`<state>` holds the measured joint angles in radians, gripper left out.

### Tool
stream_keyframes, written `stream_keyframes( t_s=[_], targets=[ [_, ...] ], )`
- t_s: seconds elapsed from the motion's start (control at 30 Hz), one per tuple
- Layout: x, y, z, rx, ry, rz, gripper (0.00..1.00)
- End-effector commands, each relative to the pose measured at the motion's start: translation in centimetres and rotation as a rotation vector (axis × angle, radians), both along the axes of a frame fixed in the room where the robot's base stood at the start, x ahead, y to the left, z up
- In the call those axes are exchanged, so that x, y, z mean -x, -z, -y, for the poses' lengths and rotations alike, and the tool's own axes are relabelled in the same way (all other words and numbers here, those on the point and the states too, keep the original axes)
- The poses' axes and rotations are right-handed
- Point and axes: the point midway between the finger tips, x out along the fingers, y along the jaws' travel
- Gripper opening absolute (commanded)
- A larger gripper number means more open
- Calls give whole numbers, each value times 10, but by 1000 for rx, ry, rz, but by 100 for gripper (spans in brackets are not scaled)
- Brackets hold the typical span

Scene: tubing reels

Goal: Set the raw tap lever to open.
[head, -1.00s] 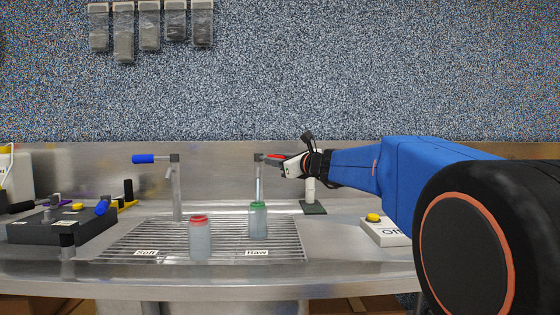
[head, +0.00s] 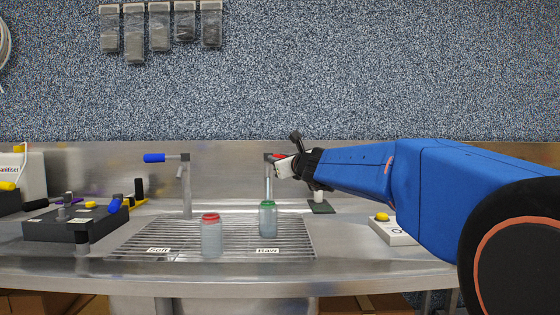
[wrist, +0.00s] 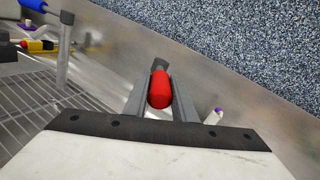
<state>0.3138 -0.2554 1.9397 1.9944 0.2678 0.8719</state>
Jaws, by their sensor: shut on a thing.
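The raw tap (head: 268,182) stands upright behind the label "Raw", with a red lever (head: 279,157) at its top. My gripper (head: 283,161) is at the tap's top, to the right of the post. In the wrist view the red lever (wrist: 160,90) sits between the two grey fingers (wrist: 158,84), which are shut on it.
The soft tap (head: 186,190) with a blue lever (head: 154,158) stands to the left. A red-capped bottle (head: 211,238) and a green-capped bottle (head: 268,220) stand on the drain grate (head: 130,246). A yellow-buttoned box (head: 393,230) is at right, below my arm.

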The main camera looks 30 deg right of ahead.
Motion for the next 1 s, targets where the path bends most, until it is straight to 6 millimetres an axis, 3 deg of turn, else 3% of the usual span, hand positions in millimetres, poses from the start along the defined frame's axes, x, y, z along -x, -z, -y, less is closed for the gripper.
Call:
stream_keyframes(
  t_s=[0.2,0.23,0.3,0.67,0.87,1.0],
  targets=[
    [0,0,0,0,0,0,0],
    [0,0,0,0,0,0,26],
    [0,0,0,0,0,0,43],
    [2,-1,0,0,0,1,43],
    [22,-1,-1,1,0,2,43],
    [45,-2,-3,2,0,3,43]
  ],
)
